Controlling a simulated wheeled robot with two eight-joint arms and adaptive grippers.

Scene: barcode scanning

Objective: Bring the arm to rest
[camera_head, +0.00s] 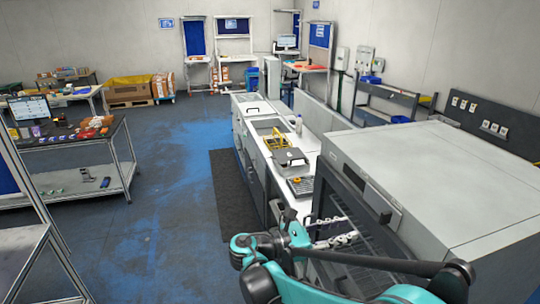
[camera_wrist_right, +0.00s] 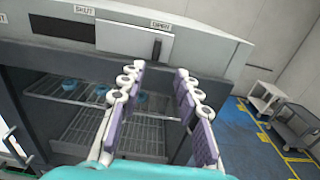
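My right arm, teal with dark links, comes in at the bottom right of the head view. Its gripper (camera_head: 340,230) is in front of the open-fronted side of a large grey machine (camera_head: 440,165). In the right wrist view the two purple-padded fingers of the right gripper (camera_wrist_right: 161,69) stand apart with nothing between them. Behind them is the machine with a panel (camera_wrist_right: 130,38) marked SHUT and OPEN, with a dark handle (camera_wrist_right: 157,48). My left gripper is not in view.
Wire racks (camera_wrist_right: 120,130) inside the machine hold several blue cups (camera_wrist_right: 101,89). A table with a monitor (camera_head: 29,107) stands at left. The blue-grey floor (camera_head: 160,190) between is clear.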

